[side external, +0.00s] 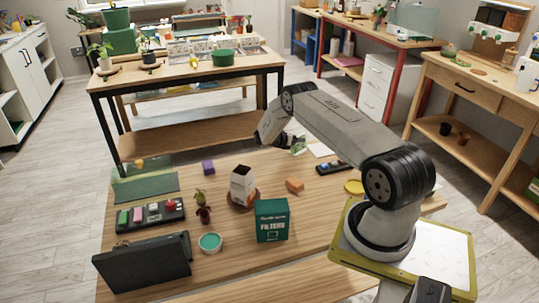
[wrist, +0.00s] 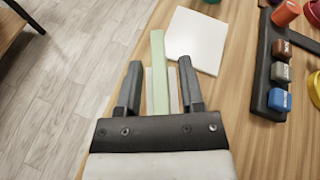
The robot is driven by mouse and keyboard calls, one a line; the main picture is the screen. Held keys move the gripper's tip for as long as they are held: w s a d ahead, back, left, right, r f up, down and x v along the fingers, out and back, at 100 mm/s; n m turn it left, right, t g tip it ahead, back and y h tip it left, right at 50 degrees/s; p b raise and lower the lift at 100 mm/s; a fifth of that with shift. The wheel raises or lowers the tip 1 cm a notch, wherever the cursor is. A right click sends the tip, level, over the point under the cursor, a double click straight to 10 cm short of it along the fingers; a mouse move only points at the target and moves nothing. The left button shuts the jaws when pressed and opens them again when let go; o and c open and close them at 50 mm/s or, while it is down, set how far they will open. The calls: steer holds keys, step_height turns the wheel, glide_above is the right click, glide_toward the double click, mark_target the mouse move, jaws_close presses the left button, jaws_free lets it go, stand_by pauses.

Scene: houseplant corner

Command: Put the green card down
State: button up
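The green card shows in the wrist view as a narrow pale green strip (wrist: 158,72), lengthwise between the two fingers of my gripper (wrist: 159,62) and reaching past their tips. The fingers stand apart, with a gap on each side of the card, so my gripper looks open around it. A pale piece shows behind the card between the fingers; what it is I cannot tell. In the side external view the card is a small green patch (side external: 298,146) by my gripper at the table's far edge. Whether its lower edge touches the table is hidden.
A white square sheet (wrist: 198,40) lies on the table beside the card. A black rack (wrist: 262,72) with small coloured blocks is to its right. The table's edge is close on the left.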

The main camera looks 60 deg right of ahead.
steer(key=shift+r, duration=0.1)
stand_by(0.3)
steer(key=shift+w+a+r, duration=0.1)
steer(key=shift+r, duration=0.05)
steer(key=v, duration=1.1)
steer(key=shift+w+a, duration=0.2)
steer(key=shift+a, duration=0.1)
steer(key=shift+r, duration=0.15)
